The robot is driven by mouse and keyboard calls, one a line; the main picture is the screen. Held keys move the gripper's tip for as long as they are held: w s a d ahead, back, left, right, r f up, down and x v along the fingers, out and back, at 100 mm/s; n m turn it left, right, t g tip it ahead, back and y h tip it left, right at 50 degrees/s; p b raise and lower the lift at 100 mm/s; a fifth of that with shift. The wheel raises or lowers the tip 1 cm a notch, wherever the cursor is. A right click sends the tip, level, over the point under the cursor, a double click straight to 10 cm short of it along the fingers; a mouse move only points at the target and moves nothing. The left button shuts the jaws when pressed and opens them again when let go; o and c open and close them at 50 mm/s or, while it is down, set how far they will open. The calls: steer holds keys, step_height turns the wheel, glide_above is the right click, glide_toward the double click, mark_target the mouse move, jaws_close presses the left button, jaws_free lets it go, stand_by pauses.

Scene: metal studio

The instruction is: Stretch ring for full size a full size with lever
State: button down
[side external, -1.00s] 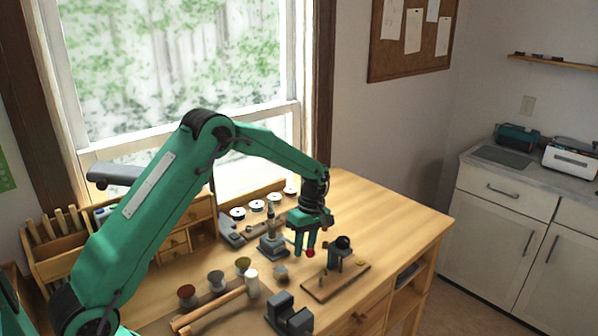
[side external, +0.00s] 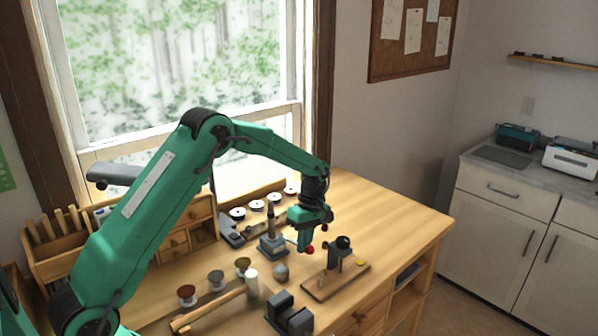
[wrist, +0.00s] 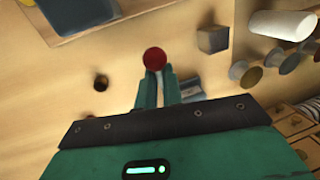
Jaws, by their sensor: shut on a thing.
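The ring stretcher (side external: 271,245) stands on the bench in the side view, with a grey base and an upright tapered post. A thin lever runs from it to the right and ends in a red ball knob (side external: 310,249). The red knob also shows at the fingertips in the wrist view (wrist: 154,59). My green gripper (side external: 305,244) points down beside the stretcher, shut on the lever by its knob end. Its two fingers look close together in the wrist view (wrist: 157,86). I cannot make out a ring on the post.
A wooden board with a dark upright tool (side external: 338,252) stands close on the right. A small grey block (side external: 281,272), a grey vise (side external: 289,316) and a mallet (side external: 251,284) lie nearer the camera. The bench's right side is clear.

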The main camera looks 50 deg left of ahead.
steer(key=shift+a+r, duration=0.4)
steer(key=shift+r, duration=0.2)
steer(key=shift+a+r, duration=0.35)
steer(key=shift+r, duration=0.25)
steer(key=shift+a+r, duration=0.8)
steer(key=shift+r, duration=0.1)
steer(key=shift+s+a+r, duration=0.1)
steer(key=shift+a+r, duration=0.45)
steer(key=shift+a, duration=0.25)
steer(key=shift+a+r, duration=0.25)
steer(key=shift+a, duration=0.35)
steer(key=shift+s+f, duration=0.1)
steer(key=c, duration=1.5)
jaws_free()
steer(key=shift+c, duration=0.2)
steer(key=shift+w+r, duration=0.2)
steer(key=shift+r, duration=0.05)
